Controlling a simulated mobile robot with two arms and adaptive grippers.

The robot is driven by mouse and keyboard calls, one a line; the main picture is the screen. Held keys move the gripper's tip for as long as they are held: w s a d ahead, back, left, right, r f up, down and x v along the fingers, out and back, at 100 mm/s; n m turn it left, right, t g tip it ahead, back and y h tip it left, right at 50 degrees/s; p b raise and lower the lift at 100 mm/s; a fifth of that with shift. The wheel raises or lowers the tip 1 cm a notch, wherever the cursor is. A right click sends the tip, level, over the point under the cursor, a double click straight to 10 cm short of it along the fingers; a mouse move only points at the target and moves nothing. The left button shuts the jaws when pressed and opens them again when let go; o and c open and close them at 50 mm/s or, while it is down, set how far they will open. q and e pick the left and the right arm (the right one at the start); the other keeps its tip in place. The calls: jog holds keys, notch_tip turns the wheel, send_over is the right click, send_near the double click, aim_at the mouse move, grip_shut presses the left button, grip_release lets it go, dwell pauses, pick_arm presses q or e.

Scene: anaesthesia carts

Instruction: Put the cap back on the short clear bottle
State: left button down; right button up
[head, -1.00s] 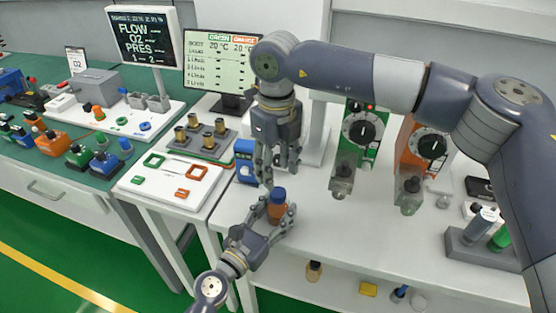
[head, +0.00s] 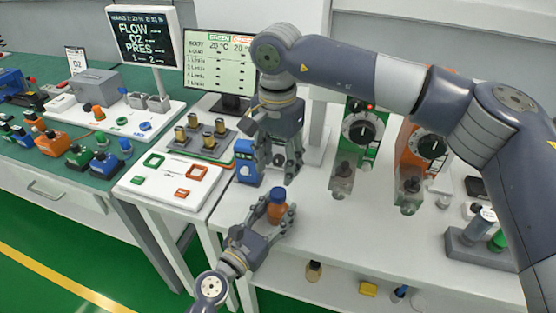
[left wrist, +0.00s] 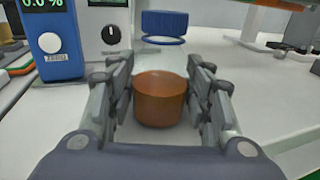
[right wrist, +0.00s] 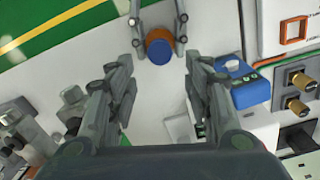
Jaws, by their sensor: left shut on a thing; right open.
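My left gripper (head: 276,222) is shut around a bottle with an orange-brown body (head: 276,211), held above the front edge of the white table. A blue cap (head: 277,194) is at its top. In the left wrist view, the orange body (left wrist: 160,98) is between the fingers; the blue cap (left wrist: 165,23) with a thin blue ring shows above a pale, see-through-looking part. My right gripper (head: 283,172) is open and empty, just above and behind the bottle. In the right wrist view, the bottle (right wrist: 160,50) lies beyond the open fingertips. I cannot tell whether the cap is seated.
A blue device (head: 246,165) stands close to my right gripper. Green (head: 358,135) and orange (head: 421,150) dial units stand behind. A rack (head: 478,250) with tubes is at the right. A small bottle (head: 313,271) sits on the lower shelf. The table's middle front is clear.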

aim_at(278, 192)
jog(key=n, duration=0.3)
jog(key=shift+r, duration=0.1)
notch_tip(278, 192, down, 8)
jog(key=shift+f, duration=0.1)
dwell(0.7)
